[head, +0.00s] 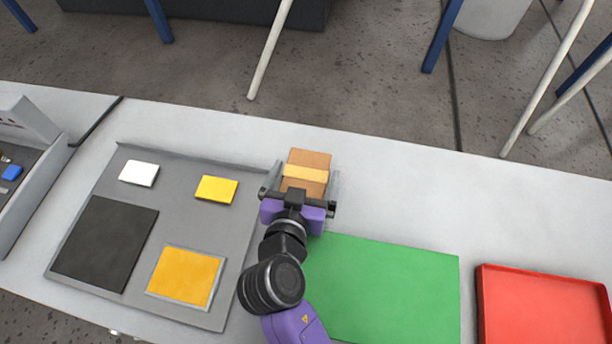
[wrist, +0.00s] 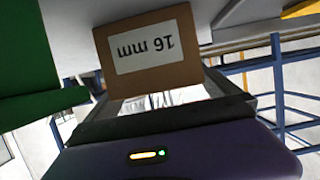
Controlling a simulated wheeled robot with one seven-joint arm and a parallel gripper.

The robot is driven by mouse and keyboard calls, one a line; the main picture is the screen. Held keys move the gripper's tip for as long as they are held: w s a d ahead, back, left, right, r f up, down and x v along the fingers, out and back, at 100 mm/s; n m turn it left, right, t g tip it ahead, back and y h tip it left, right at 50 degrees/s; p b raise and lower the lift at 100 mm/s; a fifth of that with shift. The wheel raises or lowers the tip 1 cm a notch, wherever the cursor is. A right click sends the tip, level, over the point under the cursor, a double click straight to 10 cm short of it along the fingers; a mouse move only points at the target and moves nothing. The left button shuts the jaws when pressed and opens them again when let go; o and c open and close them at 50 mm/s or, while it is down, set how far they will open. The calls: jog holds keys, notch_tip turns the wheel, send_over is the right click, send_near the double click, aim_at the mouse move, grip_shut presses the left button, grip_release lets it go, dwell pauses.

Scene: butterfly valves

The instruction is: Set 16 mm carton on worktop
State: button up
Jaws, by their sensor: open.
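The 16 mm carton (head: 307,160) is a brown box with a paler tape band, at the worktop's far side, between the grey tray and the green mat. In the wrist view the carton (wrist: 150,75) shows its white label, reading "16 mm" upside down. It appears to rest on the light grey worktop (head: 420,185); the contact under it is not clear. My gripper (head: 307,178) is open, with one finger on each side of the carton. A gap shows between the left finger and the carton; contact on the right is unclear.
The grey tray (head: 195,235) at left holds a white block (head: 139,173), a yellow block (head: 216,189), a dark panel (head: 105,243) and an orange panel (head: 186,275). The green mat (head: 390,285) and red tray (head: 540,310) lie at right. The worktop's far right is clear.

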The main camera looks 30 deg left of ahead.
jog(key=shift+w+a+f, duration=0.1)
jog(key=shift+w+f, duration=0.05)
jog(key=shift+w, duration=0.15)
jog(key=shift+c, duration=0.4)
jog(key=c, duration=1.8)
jog(key=shift+c, duration=0.6)
